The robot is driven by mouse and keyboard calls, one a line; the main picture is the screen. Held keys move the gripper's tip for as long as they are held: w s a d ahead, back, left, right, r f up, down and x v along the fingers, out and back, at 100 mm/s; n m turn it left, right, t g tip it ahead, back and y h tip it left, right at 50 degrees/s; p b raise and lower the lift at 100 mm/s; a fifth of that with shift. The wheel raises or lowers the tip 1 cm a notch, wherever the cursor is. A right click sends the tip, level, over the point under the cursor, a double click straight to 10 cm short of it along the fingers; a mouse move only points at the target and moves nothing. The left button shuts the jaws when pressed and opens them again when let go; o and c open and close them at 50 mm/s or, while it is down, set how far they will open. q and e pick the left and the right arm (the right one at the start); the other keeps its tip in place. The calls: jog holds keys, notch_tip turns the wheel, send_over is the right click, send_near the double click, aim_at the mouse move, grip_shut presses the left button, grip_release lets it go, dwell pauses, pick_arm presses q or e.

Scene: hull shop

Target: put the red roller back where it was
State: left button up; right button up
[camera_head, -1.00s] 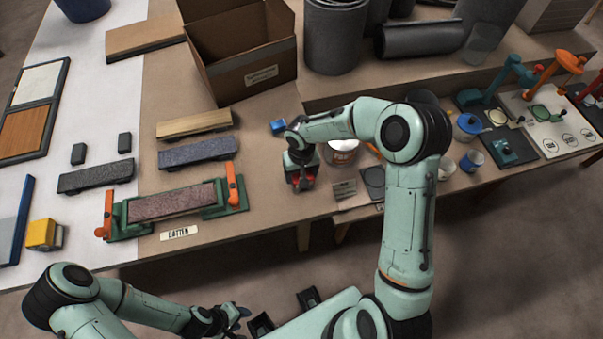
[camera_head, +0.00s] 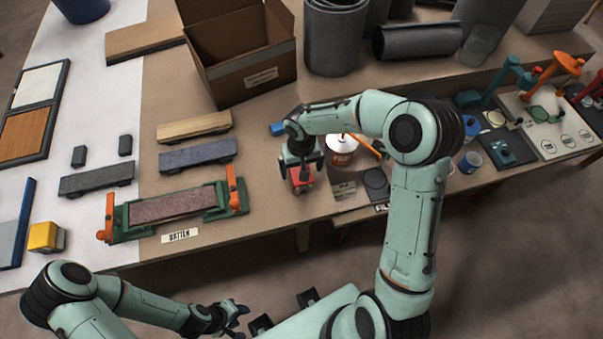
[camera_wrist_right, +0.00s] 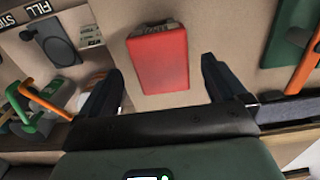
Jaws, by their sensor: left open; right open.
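The red roller (camera_head: 302,181) looks like a red block with a dark end. It lies on the brown bench top near the front edge, partly hidden under my right gripper (camera_head: 301,164) in the head view. In the right wrist view the red roller (camera_wrist_right: 158,60) lies ahead of my right gripper (camera_wrist_right: 160,80), between the lines of its two spread fingers. The fingers are open, with a gap on both sides of the red. My left gripper (camera_head: 238,318) is open and empty, in front of the bench and far from the roller.
A white can (camera_head: 341,150) and a dark pad with a round disc (camera_head: 375,182) stand right of the roller. A blue block (camera_head: 278,129) lies behind it. The green clamp holder (camera_head: 172,207) with orange levers is left. A cardboard box (camera_head: 245,75) stands behind.

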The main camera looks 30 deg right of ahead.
notch_tip(320, 180, up, 8)
jog(key=shift+s+f, duration=0.15)
dwell(0.6)
